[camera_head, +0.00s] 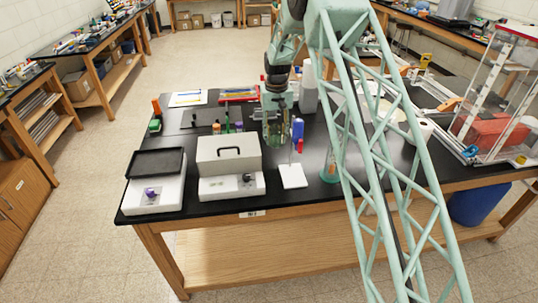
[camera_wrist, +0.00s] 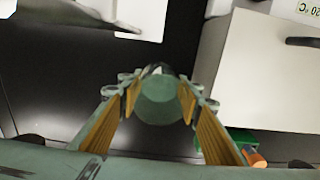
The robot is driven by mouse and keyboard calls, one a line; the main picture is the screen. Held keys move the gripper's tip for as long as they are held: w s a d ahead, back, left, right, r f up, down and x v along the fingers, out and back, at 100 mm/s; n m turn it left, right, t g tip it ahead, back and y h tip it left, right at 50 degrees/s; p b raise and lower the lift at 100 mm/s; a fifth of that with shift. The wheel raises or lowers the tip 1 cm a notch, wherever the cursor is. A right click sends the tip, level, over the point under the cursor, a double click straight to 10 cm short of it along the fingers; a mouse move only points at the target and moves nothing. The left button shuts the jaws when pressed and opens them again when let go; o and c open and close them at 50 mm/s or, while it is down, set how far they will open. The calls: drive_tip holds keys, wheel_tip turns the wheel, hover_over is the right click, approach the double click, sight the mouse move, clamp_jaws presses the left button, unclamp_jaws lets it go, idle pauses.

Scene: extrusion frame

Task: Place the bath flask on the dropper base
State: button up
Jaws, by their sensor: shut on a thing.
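My gripper (camera_head: 277,138) hangs over the black bench, behind and slightly left of the white dropper base (camera_head: 293,176). In the wrist view my gripper (camera_wrist: 159,98) has its yellow-padded fingers on either side of a round greenish, see-through thing, which I take to be the bath flask (camera_wrist: 158,108). The gripper is shut on it. Its lower part is hidden, so I cannot tell its height above the bench. The dropper base is a flat white plate with a rod and red and blue parts above it. Its pale plate shows at the upper left of the wrist view (camera_wrist: 143,16).
A white box with a black handle (camera_head: 228,153) stands left of the gripper. A white unit with a dark lid (camera_head: 154,192) is farther left. A greenish conical flask (camera_head: 330,172) stands right of the dropper base. Small bottles stand behind; the bench's front edge is close.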

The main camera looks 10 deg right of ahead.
sight(276, 130)
drive_tip(key=shift+f, duration=2.25)
drive_tip(key=shift+f+p, duration=0.3)
drive_tip(key=shift+f, duration=1.6)
drive_tip(key=shift+f, duration=0.15)
drive_tip(key=o, duration=1)
drive_tip(key=shift+c, duration=0.2)
drive_tip(key=shift+r, duration=0.2)
drive_tip(key=shift+r+b, duration=0.45)
drive_tip(key=shift+r, duration=5.55)
drive_tip(key=shift+o, duration=0.3)
